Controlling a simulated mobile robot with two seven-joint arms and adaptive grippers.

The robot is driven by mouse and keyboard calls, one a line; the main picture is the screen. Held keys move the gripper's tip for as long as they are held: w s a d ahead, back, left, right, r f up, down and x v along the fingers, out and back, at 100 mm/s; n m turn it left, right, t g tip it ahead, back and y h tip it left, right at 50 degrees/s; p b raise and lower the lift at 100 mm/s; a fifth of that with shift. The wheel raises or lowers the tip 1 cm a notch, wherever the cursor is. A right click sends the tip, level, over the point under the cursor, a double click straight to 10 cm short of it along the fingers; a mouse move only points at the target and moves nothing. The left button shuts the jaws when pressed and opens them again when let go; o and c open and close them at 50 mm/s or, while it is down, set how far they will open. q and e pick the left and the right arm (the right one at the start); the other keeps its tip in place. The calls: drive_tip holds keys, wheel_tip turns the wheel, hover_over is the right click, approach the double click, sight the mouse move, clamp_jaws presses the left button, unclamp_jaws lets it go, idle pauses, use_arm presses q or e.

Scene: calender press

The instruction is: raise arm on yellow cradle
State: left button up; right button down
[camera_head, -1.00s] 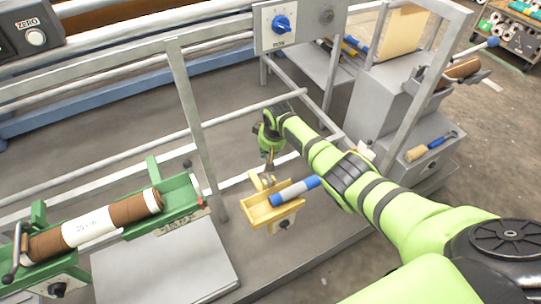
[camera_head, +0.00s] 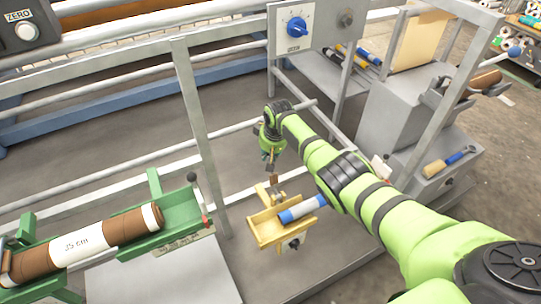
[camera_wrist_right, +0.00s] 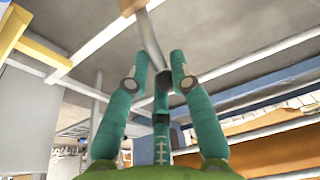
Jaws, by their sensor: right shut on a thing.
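The yellow cradle (camera_head: 268,239) stands at the middle of the head view, with a blue-and-white roller (camera_head: 302,209) lying across it. My right arm reaches in from the right, and my right gripper (camera_head: 271,168) is just above the back end of the cradle. In the right wrist view the green fingers (camera_wrist_right: 158,88) are shut on a thin grey metal arm (camera_wrist_right: 152,42). A tan end piece (camera_wrist_right: 132,5) shows at the arm's top edge. Part of the yellow cradle (camera_wrist_right: 48,56) shows at upper left. The grip itself is small in the head view. My left gripper is not in view.
A green cradle (camera_head: 190,209) with a brown roll (camera_head: 120,228) stands at left. A grey post (camera_head: 200,130) and rails stand behind. A panel with a blue knob (camera_head: 296,27) is above. A brush (camera_head: 447,162) lies on a grey box at right.

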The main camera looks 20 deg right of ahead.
drive_tip(key=shift+w+a+r, duration=0.2)
drive_tip(key=shift+w+a, duration=0.05)
drive_tip(key=shift+a, duration=0.2)
drive_tip(key=c, duration=1.2)
unclamp_jaws()
drive_tip(key=shift+o, duration=0.2)
drive_tip(key=shift+s+f, duration=0.1)
drive_tip(key=shift+f, duration=0.05)
drive_tip(key=v, duration=1.2)
drive_tip(key=shift+d, duration=0.2)
